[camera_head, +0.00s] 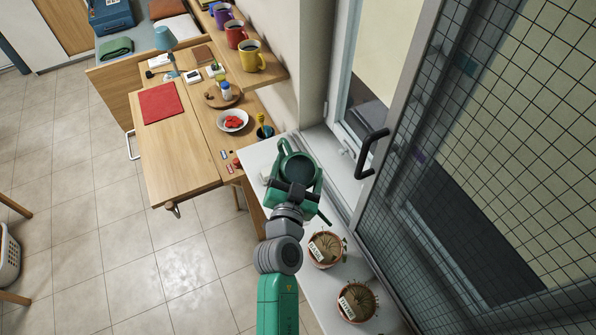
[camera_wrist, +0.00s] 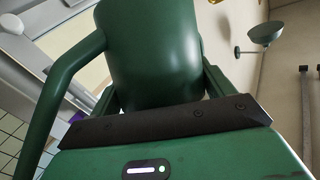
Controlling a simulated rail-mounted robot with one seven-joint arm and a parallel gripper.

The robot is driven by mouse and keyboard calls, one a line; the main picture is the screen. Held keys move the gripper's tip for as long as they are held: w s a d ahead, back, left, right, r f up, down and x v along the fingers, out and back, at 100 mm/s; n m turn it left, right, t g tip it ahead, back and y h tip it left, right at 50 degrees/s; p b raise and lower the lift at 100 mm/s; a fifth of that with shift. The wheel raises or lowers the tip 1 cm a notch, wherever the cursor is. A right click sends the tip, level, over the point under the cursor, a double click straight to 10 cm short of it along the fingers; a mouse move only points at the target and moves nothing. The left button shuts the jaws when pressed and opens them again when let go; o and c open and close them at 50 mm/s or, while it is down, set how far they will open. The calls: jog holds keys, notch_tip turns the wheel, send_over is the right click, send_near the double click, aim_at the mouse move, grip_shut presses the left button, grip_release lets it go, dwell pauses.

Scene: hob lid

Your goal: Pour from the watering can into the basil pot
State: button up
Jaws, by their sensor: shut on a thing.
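My gripper (camera_head: 293,188) is shut on the green watering can (camera_head: 297,164), holding it above the white windowsill. In the wrist view the can's body (camera_wrist: 153,50) fills the middle, with its curved handle (camera_wrist: 62,88) at the left. The spout's tip and any water are not clear to see. The basil pot (camera_head: 325,262), a terracotta pot whose pale label appears to read BASIL, stands on the sill, below and right of my gripper in the head view. The can is apart from it.
A second labelled pot (camera_head: 368,302) stands on the sill nearer the bottom edge. A window with a black handle (camera_head: 371,153) and a mesh screen (camera_head: 500,130) border the sill at right. A wooden table (camera_head: 180,165) with a bowl (camera_head: 232,121) lies at upper left.

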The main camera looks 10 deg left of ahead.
jog(key=shift+s+d+r+m+t+b, duration=0.1)
jog(key=shift+r+m+t+b, duration=0.25)
jog(key=shift+r+b, duration=0.35)
jog(key=shift+s+d+r+m+t+b, duration=0.1)
jog(key=shift+r+m+t+b, duration=0.2)
jog(key=shift+r+b, duration=0.35)
dwell(1.2)
jog(key=p, duration=0.1)
jog(key=n+g+p, duration=0.1)
jog(key=p, duration=0.1)
jog(key=shift+w+a+f, duration=0.15)
jog(key=shift+a+f, duration=0.05)
jog(key=shift+f, duration=0.2)
notch_tip(320, 180, down, 5)
jog(key=n+g+p, duration=0.2)
jog(key=g+p, duration=0.1)
jog(key=p, duration=0.3)
jog(key=shift+w+a, duration=0.1)
jog(key=shift+r+n+p, duration=0.35)
jog(key=shift+r+p, duration=0.2)
jog(key=shift+p, duration=0.45)
jog(key=shift+r+g+h+p, duration=0.3)
jog(key=shift+g+p, duration=0.15)
jog(key=shift+p, duration=0.8)
jog(key=shift+s+d+n+p, duration=0.2)
jog(key=shift+n+p, duration=0.1)
jog(key=shift+p, duration=0.05)
jog(key=shift+f, duration=0.2)
